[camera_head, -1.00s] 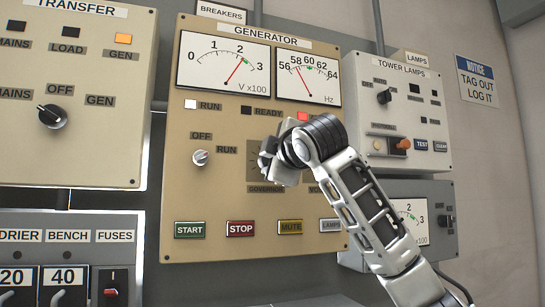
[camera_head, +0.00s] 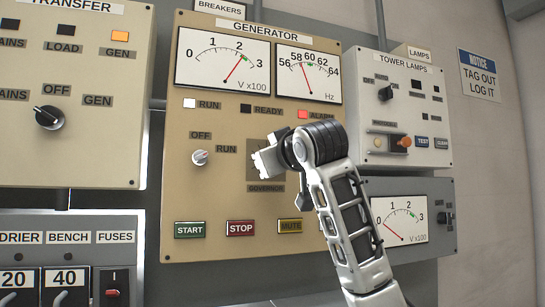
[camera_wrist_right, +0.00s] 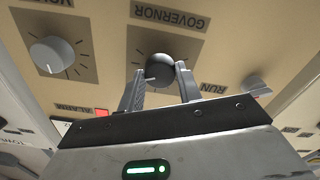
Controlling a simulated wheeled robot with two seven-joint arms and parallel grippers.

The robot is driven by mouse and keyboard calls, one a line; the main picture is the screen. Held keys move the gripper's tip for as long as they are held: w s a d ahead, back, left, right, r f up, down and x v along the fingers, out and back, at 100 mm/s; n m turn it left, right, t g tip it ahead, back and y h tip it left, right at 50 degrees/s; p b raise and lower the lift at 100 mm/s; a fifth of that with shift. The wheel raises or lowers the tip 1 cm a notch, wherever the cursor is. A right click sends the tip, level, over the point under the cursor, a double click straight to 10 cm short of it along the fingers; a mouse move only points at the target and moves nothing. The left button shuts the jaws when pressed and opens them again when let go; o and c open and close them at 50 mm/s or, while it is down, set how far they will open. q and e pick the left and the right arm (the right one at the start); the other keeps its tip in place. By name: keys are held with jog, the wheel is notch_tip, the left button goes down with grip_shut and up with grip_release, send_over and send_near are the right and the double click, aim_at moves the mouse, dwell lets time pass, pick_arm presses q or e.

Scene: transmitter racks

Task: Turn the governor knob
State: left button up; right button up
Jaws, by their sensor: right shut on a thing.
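The governor knob (camera_wrist_right: 160,72) is a dark round knob below its upside-down GOVERNOR label in the right wrist view. My right gripper (camera_wrist_right: 160,80) has one finger on each side of the knob and is shut on it. In the head view my right gripper (camera_head: 268,158) is at the governor's dark plate (camera_head: 255,176) on the beige generator panel (camera_head: 180,110). It hides the knob there. The Hz meter (camera_head: 308,72) needle points near 58. The V meter (camera_head: 223,60) needle points a little past 2. My left gripper is not in view.
A second grey knob (camera_wrist_right: 52,55) sits beside the governor. The RUN selector (camera_head: 200,157) is to the left in the head view. START (camera_head: 190,230), STOP (camera_head: 240,228) and MUTE (camera_head: 290,226) buttons lie below. The ALARM lamp (camera_head: 303,115) is lit red.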

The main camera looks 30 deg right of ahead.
jog(key=shift+m, duration=0.9)
jog(key=o, duration=1)
jog(key=b+v, duration=0.1)
jog(key=v, duration=1.5)
jog(key=shift+a, duration=0.15)
